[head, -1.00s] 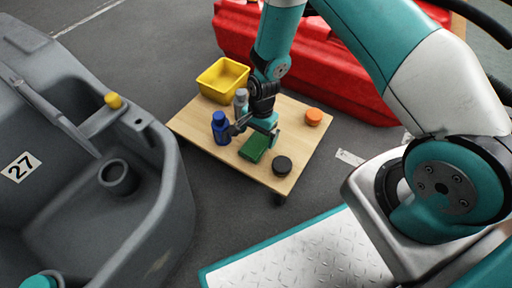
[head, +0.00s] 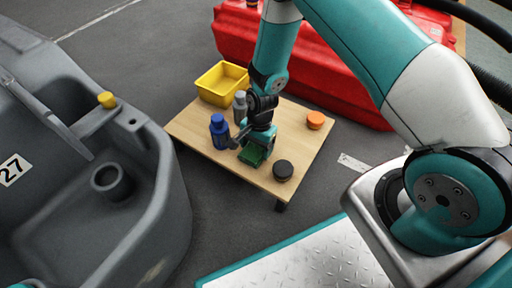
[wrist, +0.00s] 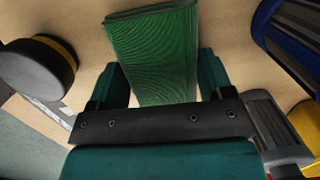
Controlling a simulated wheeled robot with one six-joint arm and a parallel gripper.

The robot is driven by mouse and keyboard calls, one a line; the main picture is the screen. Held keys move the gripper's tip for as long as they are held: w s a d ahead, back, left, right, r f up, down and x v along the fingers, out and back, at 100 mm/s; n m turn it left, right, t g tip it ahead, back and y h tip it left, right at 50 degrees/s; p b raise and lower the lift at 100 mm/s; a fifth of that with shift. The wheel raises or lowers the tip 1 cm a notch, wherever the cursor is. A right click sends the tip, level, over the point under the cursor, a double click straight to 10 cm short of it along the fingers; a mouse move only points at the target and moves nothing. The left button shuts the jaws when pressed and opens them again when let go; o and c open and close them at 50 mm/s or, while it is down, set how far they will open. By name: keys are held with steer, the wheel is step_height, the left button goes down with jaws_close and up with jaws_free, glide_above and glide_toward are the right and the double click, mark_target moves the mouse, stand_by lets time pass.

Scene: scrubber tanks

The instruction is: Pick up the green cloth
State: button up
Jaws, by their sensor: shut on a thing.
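The green cloth (head: 252,155) is a folded, ribbed rectangle on the wooden table (head: 225,167). My gripper (head: 255,146) is down over it from above. In the wrist view, the cloth (wrist: 155,50) runs between the two teal fingers of my gripper (wrist: 158,88), which are shut on its near part. The far part of the cloth sticks out beyond the fingers. I cannot tell whether the cloth still touches the table.
A blue bottle (head: 220,131) stands close left of my gripper, a grey bottle (head: 240,106) behind it. An orange lid (head: 315,120) and yellow bin (head: 221,83) are farther back. A grey tank (head: 150,200) is left.

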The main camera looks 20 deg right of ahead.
mark_target(256, 146)
step_height(256, 146, up, 20)
steer(key=p, duration=1.1)
steer(key=o, duration=0.3)
steer(key=shift+c, duration=1.1)
steer(key=d+r+n+h+p, duration=0.1)
steer(key=d+r+n+p, duration=0.2)
steer(key=d+r+n, duration=0.4)
steer(key=d+r+n+p, duration=0.3)
steer(key=r+n+p, duration=0.1)
steer(key=r, duration=0.5)
step_height(256, 146, up, 28)
steer(key=s+p, duration=0.2)
steer(key=p, duration=3.5)
steer(key=shift+a+r+g, duration=0.15)
steer(key=shift+a+g, duration=0.05)
steer(key=shift+g, duration=0.2)
